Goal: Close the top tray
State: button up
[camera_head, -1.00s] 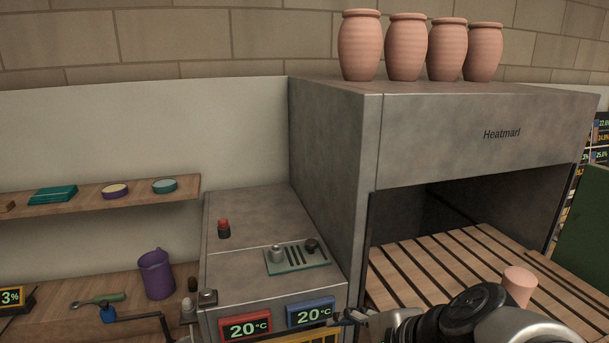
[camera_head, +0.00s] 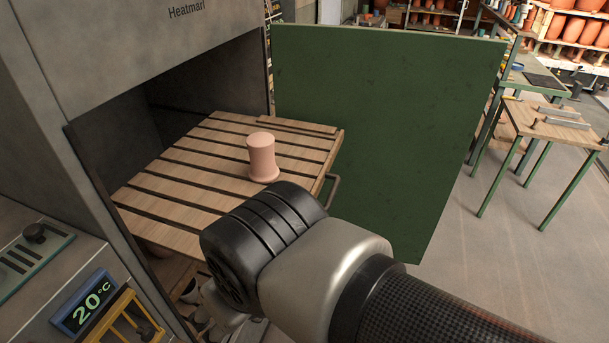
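The top tray (camera_head: 190,196) is a slatted wooden shelf that sticks out of the opening of the grey Heatmarl cabinet (camera_head: 68,65). A dark bar handle (camera_head: 331,190) shows at its front edge, on the right. A pink clay piece (camera_head: 262,158) with a flared foot stands upright on the tray. My arm crosses the lower middle of the picture, in front of the tray, and hides part of its front edge. My gripper cannot be made out; the arm's bulky joint covers that area.
A green door (camera_head: 385,130) stands open to the right of the tray. Below the tray, more wood and some objects show, partly hidden. A blue 20 °C display (camera_head: 85,303) is at the lower left. A work table (camera_head: 550,122) stands at the right, with open floor before it.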

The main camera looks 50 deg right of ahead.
aim_at(310, 150)
jog(key=k+l+z, duration=0.15)
jog(key=z, duration=1.1)
jog(key=k+j+u, duration=0.1)
jog(key=k+j, duration=0.25)
jog(key=k, duration=0.15)
jog(key=i+j, duration=0.15)
jog(key=u, duration=0.05)
